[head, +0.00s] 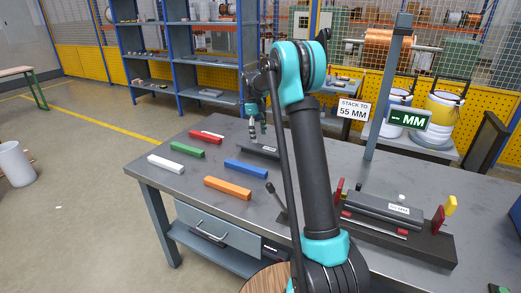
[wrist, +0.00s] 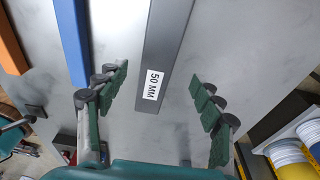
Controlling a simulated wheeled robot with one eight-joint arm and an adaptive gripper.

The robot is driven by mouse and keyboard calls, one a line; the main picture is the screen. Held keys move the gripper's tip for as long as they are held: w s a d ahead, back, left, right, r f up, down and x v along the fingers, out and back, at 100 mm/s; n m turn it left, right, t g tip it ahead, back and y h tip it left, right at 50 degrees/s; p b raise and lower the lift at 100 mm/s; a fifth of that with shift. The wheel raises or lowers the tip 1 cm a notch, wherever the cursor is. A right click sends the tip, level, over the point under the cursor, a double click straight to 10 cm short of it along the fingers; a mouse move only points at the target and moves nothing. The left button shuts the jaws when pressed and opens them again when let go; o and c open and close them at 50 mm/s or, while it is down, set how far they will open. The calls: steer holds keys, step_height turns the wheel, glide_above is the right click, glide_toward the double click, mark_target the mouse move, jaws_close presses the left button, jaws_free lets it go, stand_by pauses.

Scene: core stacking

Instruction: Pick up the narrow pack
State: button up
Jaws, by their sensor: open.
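A dark grey bar-shaped pack with a white "50 MM" label lies on the table in the wrist view (wrist: 167,50); it also shows in the head view (head: 262,151), partly hidden by my arm. My gripper (wrist: 159,76) is open and empty. Its green-padded fingers stand on either side of the pack's near end, with a gap on both sides. In the head view my gripper (head: 253,133) points down above this pack. Another dark labelled block (head: 385,207) sits in a fixture at the right. I cannot tell from labels alone which is the narrow pack.
Red (head: 206,136), green (head: 187,149), white (head: 165,163), blue (head: 246,169) and orange (head: 228,188) bars lie left of my arm on the grey table (head: 190,180). A "STACK TO 55 MM" sign (head: 353,109) and a "-- MM" display (head: 408,119) stand at the back.

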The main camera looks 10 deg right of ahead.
mark_target(260, 146)
steer(key=f, duration=0.5)
steer(key=shift+s+d, duration=0.25)
steer(key=shift+s, duration=0.1)
jaws_close()
